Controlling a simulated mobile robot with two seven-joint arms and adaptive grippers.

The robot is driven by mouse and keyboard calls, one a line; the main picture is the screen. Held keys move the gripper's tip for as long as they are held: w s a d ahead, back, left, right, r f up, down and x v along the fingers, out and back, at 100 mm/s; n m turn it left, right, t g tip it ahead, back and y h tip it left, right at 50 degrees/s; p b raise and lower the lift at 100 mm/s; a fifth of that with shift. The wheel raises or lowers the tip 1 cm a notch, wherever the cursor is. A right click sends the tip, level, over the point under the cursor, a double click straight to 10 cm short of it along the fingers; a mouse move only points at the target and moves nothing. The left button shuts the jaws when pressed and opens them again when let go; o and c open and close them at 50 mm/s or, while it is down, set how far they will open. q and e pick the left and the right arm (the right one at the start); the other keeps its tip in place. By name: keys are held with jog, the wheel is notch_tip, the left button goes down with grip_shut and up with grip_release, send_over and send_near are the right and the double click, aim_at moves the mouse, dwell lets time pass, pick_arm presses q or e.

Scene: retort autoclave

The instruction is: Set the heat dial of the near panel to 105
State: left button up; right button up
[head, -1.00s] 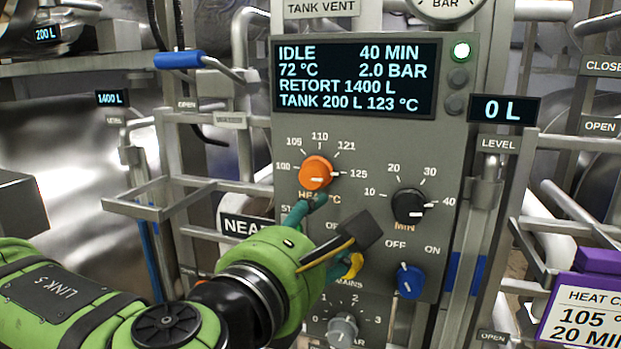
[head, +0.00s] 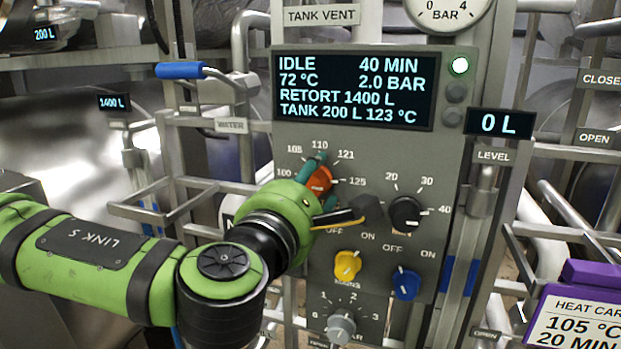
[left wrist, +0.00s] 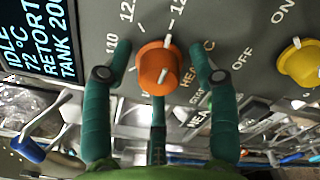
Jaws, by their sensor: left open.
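The orange heat dial (head: 319,180) sits on the grey near panel, under the display, with marks from 100 to 125 around it. It also shows in the left wrist view (left wrist: 158,70), where its pale pointer line is on the side away from the 110 mark. My left gripper (head: 318,182) is at the dial, partly hidden by its own wrist in the head view. In the left wrist view its green fingers (left wrist: 160,75) are open, one on each side of the dial, with gaps showing. My right gripper is not in view.
The display (head: 353,90) reads IDLE, 40 MIN, 72 °C. A black minutes dial (head: 405,213), a yellow knob (head: 347,266), a blue knob (head: 406,283) and a grey knob (head: 341,328) are nearby. A purple-topped heat card (head: 580,310) reads 105 °C, 20 MIN. Pipe rails flank the panel.

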pick_arm(q)
jog(key=shift+s, duration=0.1)
jog(key=c, duration=1.1)
jog(key=shift+c, duration=0.2)
jog(key=shift+f, duration=0.15)
